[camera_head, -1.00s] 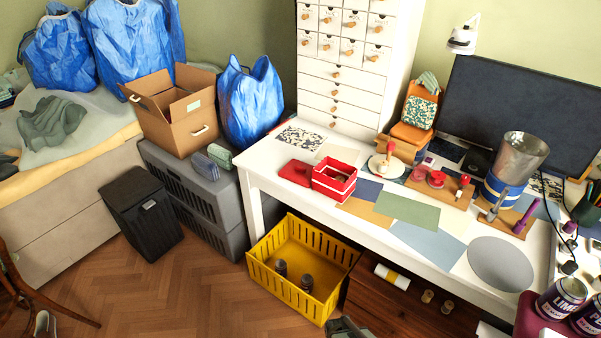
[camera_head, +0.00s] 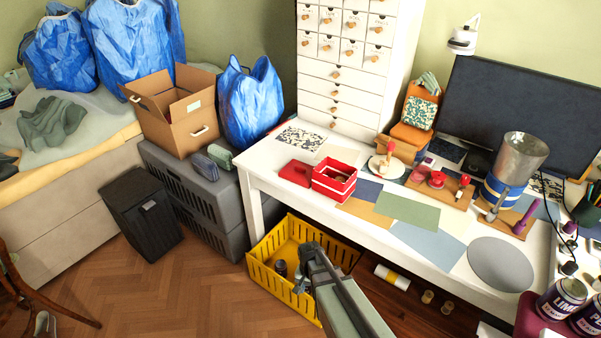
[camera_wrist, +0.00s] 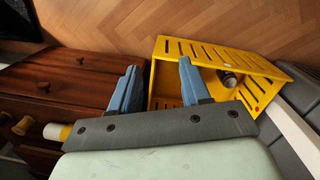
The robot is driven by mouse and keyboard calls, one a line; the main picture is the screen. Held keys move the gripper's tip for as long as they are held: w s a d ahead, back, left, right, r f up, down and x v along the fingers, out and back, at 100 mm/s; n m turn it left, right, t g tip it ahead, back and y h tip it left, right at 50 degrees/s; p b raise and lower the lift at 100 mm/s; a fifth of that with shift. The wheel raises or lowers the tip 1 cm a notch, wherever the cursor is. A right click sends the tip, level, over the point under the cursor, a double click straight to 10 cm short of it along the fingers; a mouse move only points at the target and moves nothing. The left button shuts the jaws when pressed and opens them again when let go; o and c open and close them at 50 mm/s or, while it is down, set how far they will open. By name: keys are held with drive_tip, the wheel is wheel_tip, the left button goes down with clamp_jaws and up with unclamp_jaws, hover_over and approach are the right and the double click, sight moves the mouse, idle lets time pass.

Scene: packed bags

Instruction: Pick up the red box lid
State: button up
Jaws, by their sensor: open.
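The red box lid (camera_head: 296,173) lies flat on the white desk near its left front edge, just left of the open red box (camera_head: 334,182). The lid is in the head view only; the wrist view does not show it. My gripper (camera_head: 304,268) is in front of the desk, lower than the lid in the picture, over the yellow crate. In the wrist view my gripper (camera_wrist: 160,80) has its two blue fingers apart with nothing between them.
The yellow crate (camera_head: 264,276) stands on the floor with dark cylindrical items inside. The white desk (camera_head: 262,160) holds paper sheets, stamps and a metal pot (camera_head: 523,158). Grey crates (camera_head: 205,199) and a black bin (camera_head: 141,215) stand left; wooden floor is clear before them.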

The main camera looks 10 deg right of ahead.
drive_tip(key=w+a+r+m+t+y, duration=0.1)
drive_tip(key=w+a+r+m+t, duration=0.3)
drive_tip(key=w+r, duration=0.95)
drive_tip(key=w+a+r+m+t, duration=0.2)
drive_tip(key=w+a+r, duration=0.3)
drive_tip(key=w+r, duration=0.8)
drive_tip(key=w+d+r+m, duration=0.1)
drive_tip(key=r+m, duration=0.1)
drive_tip(key=w+d+r+m, duration=0.1)
drive_tip(key=w+d, duration=0.1)
drive_tip(key=shift+w+r+m, duration=0.2)
drive_tip(key=shift+r+m, duration=0.15)
drive_tip(key=shift+m, duration=0.05)
drive_tip(key=w+d+r+m+g+y, duration=0.1)
drive_tip(key=d+r+m+g+y, duration=0.15)
drive_tip(key=d+r+m, duration=0.9)
hover_over(301, 167)
drive_tip(key=s+d, duration=0.2)
drive_tip(key=shift+n, duration=0.35)
wheel_tip(301, 167, down, 7)
drive_tip(key=shift+f, duration=0.2)
drive_tip(key=shift+t, duration=0.25)
drive_tip(key=shift+x, duration=2.95)
drive_tip(key=shift+w, duration=0.1)
drive_tip(key=shift+c, duration=0.4)
